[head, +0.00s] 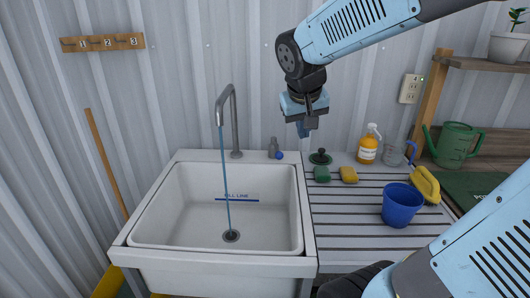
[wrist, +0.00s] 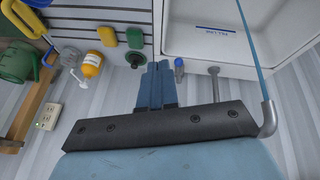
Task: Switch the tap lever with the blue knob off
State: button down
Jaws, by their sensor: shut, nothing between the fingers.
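The tap lever (head: 274,148) is a short grey post with a blue knob, on the sink's back rim to the right of the spout. It also shows in the wrist view (wrist: 179,66), just right of my fingertips. The grey tap spout (head: 234,122) stands behind the basin, and a blue stream of water (head: 225,175) runs from it to the drain. My gripper (head: 303,131) is shut and empty, pointing down, above and to the right of the lever in the head view. Its blue fingers (wrist: 157,72) lie side by side, apart from the lever.
The white sink (head: 150,208) has a "FILL LINE" mark. On the ribbed drainboard right of it are a black-handled plug (head: 320,157), green sponge (head: 322,174), yellow sponge (head: 348,175), orange bottle (head: 368,147) and blue cup (head: 401,206). The corrugated wall stands close behind.

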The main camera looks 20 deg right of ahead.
jog(key=w+a+f+h, duration=0.1)
jog(key=w+f, duration=0.4)
jog(key=w, duration=0.5)
jog(key=w+a+f+h, duration=0.1)
jog(key=w+a+f, duration=0.3)
jog(key=w, duration=0.6)
notch_tip(320, 180, down, 2)
jog(key=shift+w+f+h, duration=0.25)
jog(key=shift+h, duration=0.05)
jog(key=shift+f, duration=0.1)
jog(key=x, duration=0.9)
jog(key=shift+w+d+f, duration=0.2)
jog(key=shift+d+f, duration=0.05)
jog(key=shift+f, duration=0.05)
jog(key=shift+a, duration=0.15)
jog(key=shift+n, duration=0.4)
